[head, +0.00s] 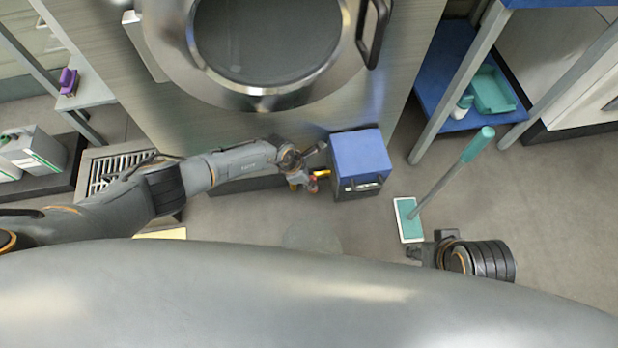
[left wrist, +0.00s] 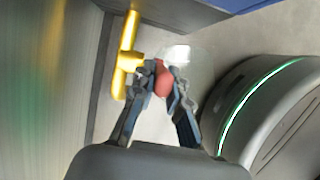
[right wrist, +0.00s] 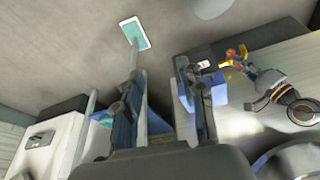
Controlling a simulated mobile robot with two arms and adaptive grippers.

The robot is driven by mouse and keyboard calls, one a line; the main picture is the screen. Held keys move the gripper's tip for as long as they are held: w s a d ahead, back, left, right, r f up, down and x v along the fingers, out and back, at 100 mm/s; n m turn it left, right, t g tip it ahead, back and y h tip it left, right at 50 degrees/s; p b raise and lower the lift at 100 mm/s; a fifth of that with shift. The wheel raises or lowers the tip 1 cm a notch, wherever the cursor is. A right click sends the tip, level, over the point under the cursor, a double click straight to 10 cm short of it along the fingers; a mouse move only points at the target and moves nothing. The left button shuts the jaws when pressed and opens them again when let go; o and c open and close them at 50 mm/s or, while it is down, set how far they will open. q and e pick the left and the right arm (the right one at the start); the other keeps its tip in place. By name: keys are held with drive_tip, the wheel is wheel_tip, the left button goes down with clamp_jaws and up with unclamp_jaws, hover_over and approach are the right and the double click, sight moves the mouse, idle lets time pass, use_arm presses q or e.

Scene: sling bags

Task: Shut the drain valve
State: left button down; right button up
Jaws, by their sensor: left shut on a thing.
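The drain valve is a yellow pipe piece (left wrist: 127,60) with a red handle (left wrist: 163,78), low at the front of the big steel machine. My left gripper (head: 308,180) is shut on the red handle. In the left wrist view its two fingers (left wrist: 165,85) stand on either side of the handle, which hides part of it. The valve's yellow part (head: 322,173) also shows in the head view beside the blue-topped box. My right gripper (right wrist: 162,85) is open, its fingers apart with nothing clearly held. The handle's exact angle is hard to tell.
A blue-topped box (head: 361,155) stands right of the valve. A mop (head: 408,220) with a teal-ended handle stands on the floor near my right gripper. A floor grate (head: 118,168) lies at left. A blue shelf (head: 445,75) stands at right. Open floor lies between.

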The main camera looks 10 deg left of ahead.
use_arm(q)
drive_tip(key=shift+d+r+y+p, duration=0.1)
drive_tip(key=shift+d+y+p, duration=0.2)
drive_tip(key=shift+d, duration=0.05)
use_arm(e)
drive_tip(key=shift+r, duration=0.35)
use_arm(q)
drive_tip(key=shift+w, duration=0.1)
use_arm(e)
drive_tip(key=shift+x, duration=0.85)
drive_tip(key=shift+w+r, duration=0.1)
use_arm(q)
drive_tip(key=c, duration=1.3)
unclamp_jaws()
drive_tip(key=shift+a, duration=0.1)
drive_tip(key=v, duration=1.1)
drive_tip(key=shift+w+r, duration=0.1)
drive_tip(key=shift+r, duration=0.35)
